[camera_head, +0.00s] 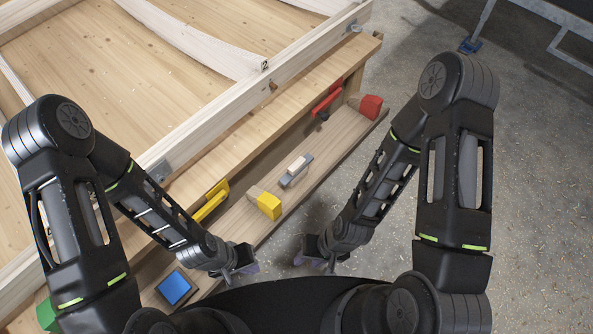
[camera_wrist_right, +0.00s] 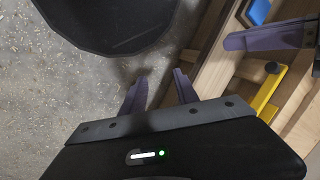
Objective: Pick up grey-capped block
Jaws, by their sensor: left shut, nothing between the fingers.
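A small block with grey and pale wood-coloured parts (camera_head: 297,170) lies on the low wooden ledge in the head view, between the yellow-ended and red blocks. It is the only grey block I can make out. My left gripper (camera_head: 246,270) is shut and empty near the ledge's near end, well short of the block; its purple fingers also show in the right wrist view (camera_wrist_right: 268,37). My right gripper (camera_head: 312,259) hangs over the floor, right of the ledge. Its two purple fingers (camera_wrist_right: 160,85) stand apart with nothing between them.
The ledge (camera_head: 335,150) also holds a yellow-ended block (camera_head: 269,205) and a red block (camera_head: 371,106). A yellow handle (camera_head: 211,200) and a red handle (camera_head: 327,98) are on the bench side. A blue-topped block (camera_head: 175,288) lies nearer.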

